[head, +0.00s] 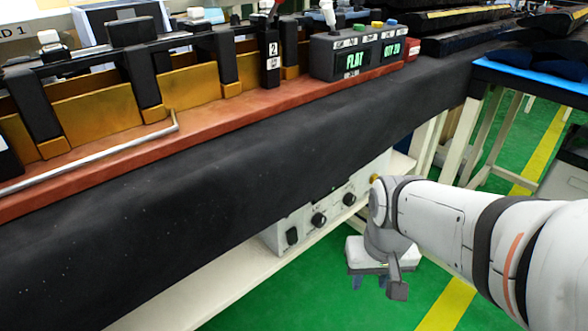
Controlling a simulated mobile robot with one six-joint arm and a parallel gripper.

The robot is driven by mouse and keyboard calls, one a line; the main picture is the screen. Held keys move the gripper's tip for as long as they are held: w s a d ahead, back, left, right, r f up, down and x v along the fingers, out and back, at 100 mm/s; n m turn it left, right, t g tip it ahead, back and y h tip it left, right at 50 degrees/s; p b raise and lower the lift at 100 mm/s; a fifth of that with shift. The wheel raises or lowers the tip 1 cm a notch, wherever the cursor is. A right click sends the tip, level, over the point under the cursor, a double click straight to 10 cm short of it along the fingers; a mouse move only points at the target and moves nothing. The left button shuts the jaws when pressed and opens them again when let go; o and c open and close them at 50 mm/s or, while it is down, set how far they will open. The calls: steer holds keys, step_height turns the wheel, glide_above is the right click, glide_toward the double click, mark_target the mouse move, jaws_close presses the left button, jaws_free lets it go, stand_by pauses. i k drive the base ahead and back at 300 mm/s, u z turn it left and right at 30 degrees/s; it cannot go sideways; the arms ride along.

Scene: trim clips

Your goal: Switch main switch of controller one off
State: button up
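A light grey controller box (335,192) sits on the shelf under the black-covered bench, and its front panel faces the aisle. A black rocker-like switch (292,236) is at the left end of its panel. Two black round knobs (319,220) are to the right of it. I cannot read the labels or tell the switch's position. My gripper (371,283) points down in front of the box's right end, to the right of the switch and apart from it. The fingertips are small and partly hidden, so I cannot tell their opening. The arm hides part of the box's right end.
The bench's black cover (230,165) overhangs the box. The white shelf (215,290) runs along below. Display units (355,55) reading "FLAT" and "QTY 20" stand on top. A blue-topped table (535,82) is at right. Green floor (300,300) is open in front.

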mark_target(292, 234)
steer(key=k, duration=1.35)
steer(key=u, duration=0.3)
steer(key=i, duration=0.95)
